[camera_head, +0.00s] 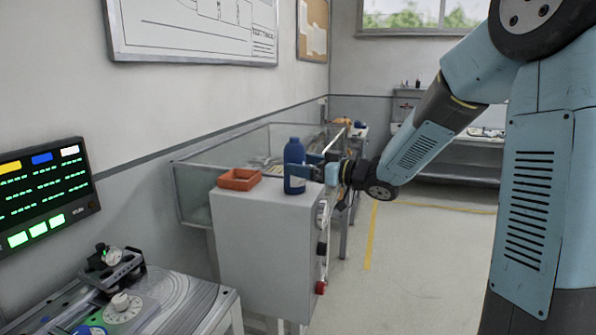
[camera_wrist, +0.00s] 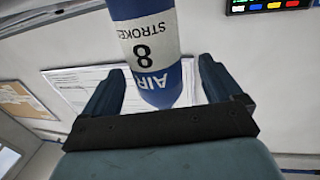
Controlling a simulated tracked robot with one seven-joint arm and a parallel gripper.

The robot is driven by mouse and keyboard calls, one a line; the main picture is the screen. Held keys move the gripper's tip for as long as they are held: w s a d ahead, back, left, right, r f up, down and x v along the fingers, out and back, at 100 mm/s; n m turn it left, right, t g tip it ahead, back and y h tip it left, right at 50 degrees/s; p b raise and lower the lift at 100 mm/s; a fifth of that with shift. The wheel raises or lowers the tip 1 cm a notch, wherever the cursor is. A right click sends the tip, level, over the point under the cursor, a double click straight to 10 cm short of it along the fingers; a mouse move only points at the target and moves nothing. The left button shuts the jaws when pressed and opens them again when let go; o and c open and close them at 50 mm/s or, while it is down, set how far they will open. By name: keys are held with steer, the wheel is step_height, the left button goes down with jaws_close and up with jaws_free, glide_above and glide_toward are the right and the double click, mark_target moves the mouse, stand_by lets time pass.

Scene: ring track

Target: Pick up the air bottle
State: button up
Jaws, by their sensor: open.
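The air bottle (camera_head: 294,165) is a blue bottle with a white label, standing upright on top of a grey cabinet (camera_head: 262,212). In the wrist view the bottle (camera_wrist: 148,50) shows the words "AIR", "8" and "STROKES" and lies between the two fingers. My gripper (camera_head: 312,172) reaches in from the right at the bottle's height. In the wrist view my gripper (camera_wrist: 158,90) is open, with a finger on each side of the bottle and a visible gap at least on the right. The bottle's far side is hidden.
An orange tray (camera_head: 239,179) sits on the cabinet left of the bottle. A glass-walled case (camera_head: 190,190) stands behind. Knobs (camera_head: 321,249) line the cabinet's right side. A workbench with a dial (camera_head: 122,308) is at the lower left. The floor (camera_head: 410,260) at right is clear.

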steer(key=shift+x, duration=2.55)
steer(key=shift+w+d+f, duration=0.1)
steer(key=shift+w+f, duration=0.05)
steer(key=c, duration=1.4)
steer(key=shift+o, duration=0.2)
